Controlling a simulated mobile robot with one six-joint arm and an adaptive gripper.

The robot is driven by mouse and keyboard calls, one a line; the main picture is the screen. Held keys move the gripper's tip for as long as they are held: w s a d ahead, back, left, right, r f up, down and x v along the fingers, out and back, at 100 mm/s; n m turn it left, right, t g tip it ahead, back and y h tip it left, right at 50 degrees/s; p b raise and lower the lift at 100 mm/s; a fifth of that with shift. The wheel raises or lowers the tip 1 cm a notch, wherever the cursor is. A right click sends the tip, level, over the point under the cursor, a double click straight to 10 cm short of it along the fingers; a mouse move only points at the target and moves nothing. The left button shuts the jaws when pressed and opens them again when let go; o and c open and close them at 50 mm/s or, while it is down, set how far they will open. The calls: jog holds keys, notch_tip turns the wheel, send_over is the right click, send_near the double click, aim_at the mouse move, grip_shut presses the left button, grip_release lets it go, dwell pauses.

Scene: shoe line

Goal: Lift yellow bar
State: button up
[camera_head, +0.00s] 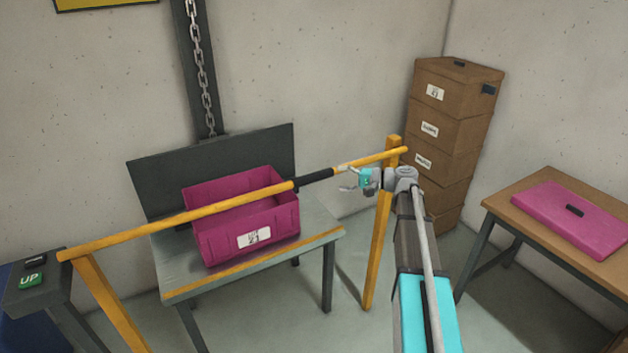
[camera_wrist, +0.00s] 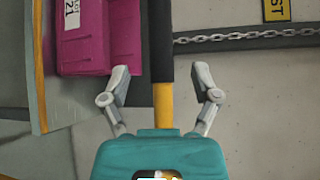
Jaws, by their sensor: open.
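The yellow bar (camera_head: 200,212) runs across a yellow frame, its right end resting at a post (camera_head: 380,230). It has a black grip section (camera_head: 315,178) right of its middle. My gripper (camera_head: 348,179) is open and empty near the bar, just right of the black section. In the wrist view the bar's yellow part (camera_wrist: 163,105) and black section (camera_wrist: 160,45) run between my two spread fingers (camera_wrist: 161,72), with gaps on both sides. I cannot tell how far the bar is from the fingertips in depth.
Behind the bar, a magenta bin (camera_head: 220,238) stands on a grey table (camera_head: 180,280). A chain (camera_head: 198,70) hangs on the wall. Stacked brown boxes (camera_head: 450,130) stand behind my arm. A magenta lid (camera_head: 575,220) lies on the right table. A green UP button (camera_head: 30,280) is at the left.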

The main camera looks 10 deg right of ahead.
aim_at(319, 178)
jog(key=shift+b+x, duration=0.55)
jog(key=shift+x, duration=3.85)
jog(key=shift+c, duration=0.3)
grip_shut()
